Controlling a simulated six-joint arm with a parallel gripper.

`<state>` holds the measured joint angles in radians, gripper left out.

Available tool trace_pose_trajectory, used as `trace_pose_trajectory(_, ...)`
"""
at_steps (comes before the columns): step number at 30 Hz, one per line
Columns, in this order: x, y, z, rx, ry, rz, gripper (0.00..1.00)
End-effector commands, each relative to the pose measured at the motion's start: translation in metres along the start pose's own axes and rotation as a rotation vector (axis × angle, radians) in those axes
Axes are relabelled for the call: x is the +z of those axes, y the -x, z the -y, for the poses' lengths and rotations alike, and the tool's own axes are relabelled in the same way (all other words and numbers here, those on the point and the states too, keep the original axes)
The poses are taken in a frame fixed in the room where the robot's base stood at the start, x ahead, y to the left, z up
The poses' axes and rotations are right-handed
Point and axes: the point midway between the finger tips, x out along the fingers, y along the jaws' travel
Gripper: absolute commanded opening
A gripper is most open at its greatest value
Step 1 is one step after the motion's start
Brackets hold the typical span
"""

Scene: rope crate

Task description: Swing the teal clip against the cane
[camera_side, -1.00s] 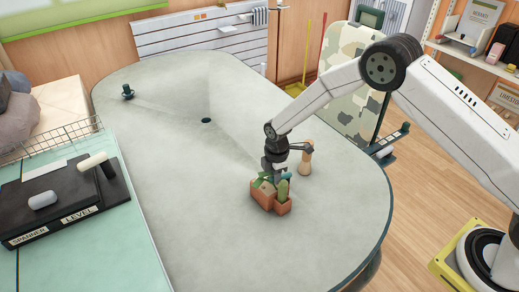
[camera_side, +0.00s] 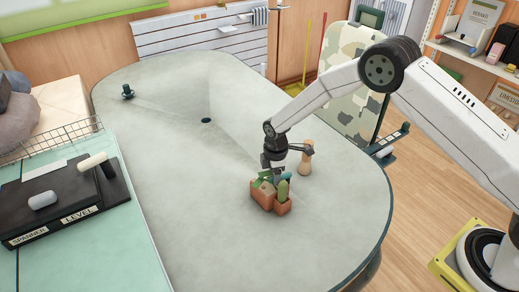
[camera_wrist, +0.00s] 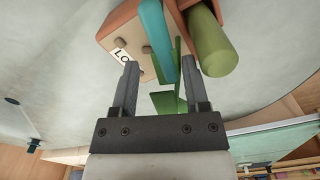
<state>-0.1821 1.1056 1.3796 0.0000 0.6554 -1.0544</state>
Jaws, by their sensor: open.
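The teal clip (camera_wrist: 157,38) is a smooth teal bar on the terracotta crate (camera_wrist: 118,30); in the side view only a bit of teal (camera_side: 287,175) shows beside my gripper. An olive-green round post (camera_wrist: 210,45) stands right of the clip, with a gap between them. A thin green strip (camera_wrist: 178,58) lies between the two; I cannot tell which of these is the cane. My gripper (camera_wrist: 161,68) is open, its fingertips just short of the crate, with the clip's near end between them and nothing gripped. The crate (camera_side: 262,199) sits on the table's near part.
A wooden peg-like figure (camera_side: 305,160) stands close behind the crate, to the right. A dark cup (camera_side: 127,91) stands at the far left of the grey table (camera_side: 180,150). A black tool block (camera_side: 60,205) lies on the side bench.

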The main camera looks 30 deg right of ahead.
Motion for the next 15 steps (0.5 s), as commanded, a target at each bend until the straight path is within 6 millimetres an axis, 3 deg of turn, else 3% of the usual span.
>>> trace_pose_trajectory(15, 0.003, 0.0, -0.016, 0.0, -0.367, 0.0, 0.59)
